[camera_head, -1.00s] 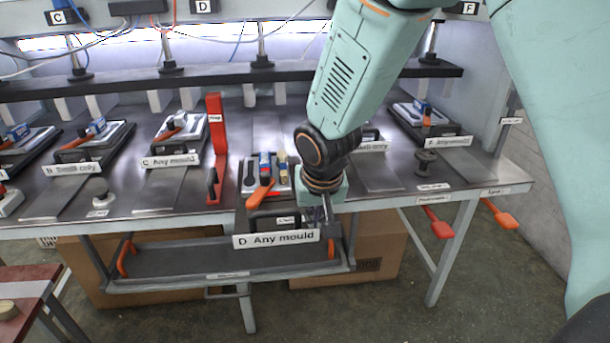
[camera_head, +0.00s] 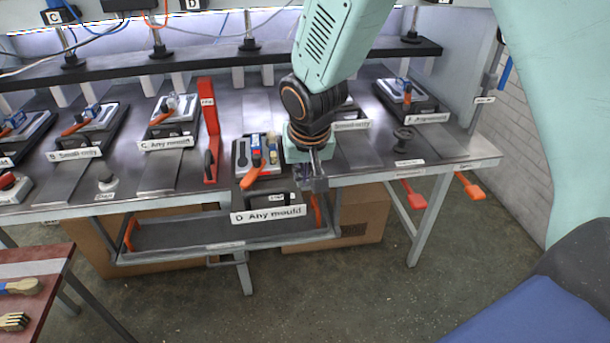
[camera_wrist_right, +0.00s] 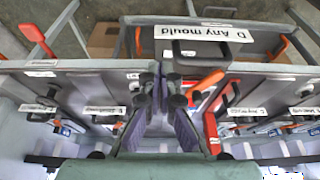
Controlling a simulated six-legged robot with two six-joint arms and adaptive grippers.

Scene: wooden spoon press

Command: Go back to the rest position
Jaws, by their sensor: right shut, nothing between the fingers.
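My right gripper (camera_head: 312,182) hangs pointing down just in front of the bench's front edge, right beside the station D mould (camera_head: 243,158). It is shut and empty. In the right wrist view my gripper's fingers (camera_wrist_right: 160,80) come together with nothing between them. The wrist view shows the label "D Any mould" (camera_wrist_right: 203,33) and an orange handle (camera_wrist_right: 205,81) close by. The mould at D has an orange handle and blue parts on top. I cannot tell whether the gripper touches anything. My left gripper is not in view.
A black shelf (camera_head: 170,233) sits beneath D. Red and orange paddles (camera_head: 412,196) stick out at the right. Floor in front is clear.

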